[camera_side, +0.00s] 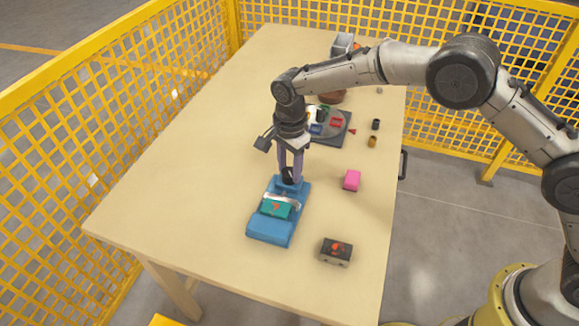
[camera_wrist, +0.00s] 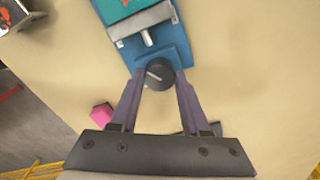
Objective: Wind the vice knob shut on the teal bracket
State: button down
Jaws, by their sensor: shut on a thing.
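The blue vice (camera_side: 270,229) lies on the table near its front. The teal bracket (camera_side: 275,209) sits in the vice, beside a pale metal jaw plate (camera_side: 284,198); the bracket also shows at the top of the wrist view (camera_wrist: 115,8). I cannot tell whether the plate touches the bracket. The black vice knob (camera_side: 287,174) is at the vice's far end, and in the wrist view it has a pale line across its face (camera_wrist: 155,77). My gripper (camera_wrist: 155,82) points down over the knob, its two purple fingers shut on the knob's sides.
A pink block (camera_side: 352,180) and a dark box with orange marks (camera_side: 336,251) stand right of the vice. The table's left side is clear. Yellow fencing (camera_side: 120,90) borders the table.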

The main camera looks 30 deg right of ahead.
aim_at(290, 172)
jog(key=shift+r, duration=0.1)
jog(key=shift+c, duration=1.8)
grip_release()
notch_tip(290, 172, up, 14)
jog(key=shift+d, duration=0.1)
